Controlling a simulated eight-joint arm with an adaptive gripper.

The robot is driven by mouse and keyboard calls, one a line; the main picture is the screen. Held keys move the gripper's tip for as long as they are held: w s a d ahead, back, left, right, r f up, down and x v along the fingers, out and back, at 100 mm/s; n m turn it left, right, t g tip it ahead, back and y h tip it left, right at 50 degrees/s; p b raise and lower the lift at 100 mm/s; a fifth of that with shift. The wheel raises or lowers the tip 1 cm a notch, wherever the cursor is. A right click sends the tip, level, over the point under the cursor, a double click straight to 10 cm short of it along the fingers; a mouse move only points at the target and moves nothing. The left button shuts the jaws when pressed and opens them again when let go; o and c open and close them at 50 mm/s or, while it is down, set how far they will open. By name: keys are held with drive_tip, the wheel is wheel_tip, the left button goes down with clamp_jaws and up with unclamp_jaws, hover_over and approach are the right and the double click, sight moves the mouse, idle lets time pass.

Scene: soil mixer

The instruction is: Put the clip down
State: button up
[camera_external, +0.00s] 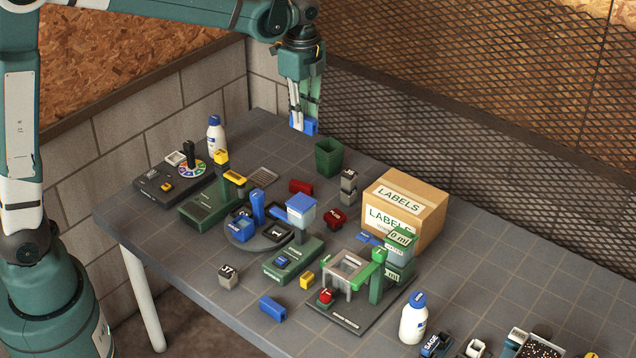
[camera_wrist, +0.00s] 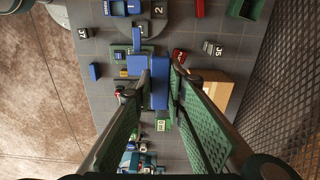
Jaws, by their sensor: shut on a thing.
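My gripper (camera_external: 302,112) is high above the far part of the table, near the mesh wall, pointing down. It is shut on a blue clip (camera_external: 305,126), which is held between the fingertips in the air, clear of the table. In the wrist view, the blue clip (camera_wrist: 160,84) sits between the two green finger pads. Another blue block (camera_external: 272,308) lies on the table near the front edge, and a red one (camera_external: 301,186) lies near the middle.
An open green bin (camera_external: 329,157) stands below and right of my gripper. A cardboard labels box (camera_external: 405,210), a blue-topped hopper machine (camera_external: 301,212), a round turntable (camera_external: 262,236) and white bottles (camera_external: 216,135) crowd the table. Bare tabletop (camera_external: 262,128) shows at the far corner.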

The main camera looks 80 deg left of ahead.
drive_tip(key=w+p, duration=0.3)
drive_tip(key=w, duration=0.8)
drive_tip(key=p, duration=0.4)
hover_over(407, 192)
wheel_tip(407, 192, down, 7)
drive_tip(key=shift+d+f, duration=0.1)
drive_tip(key=shift+f, duration=2.5)
drive_tip(key=shift+f, duration=0.1)
drive_tip(key=shift+f, duration=3)
drive_tip(key=shift+f, duration=1.85)
drive_tip(key=shift+f, duration=0.2)
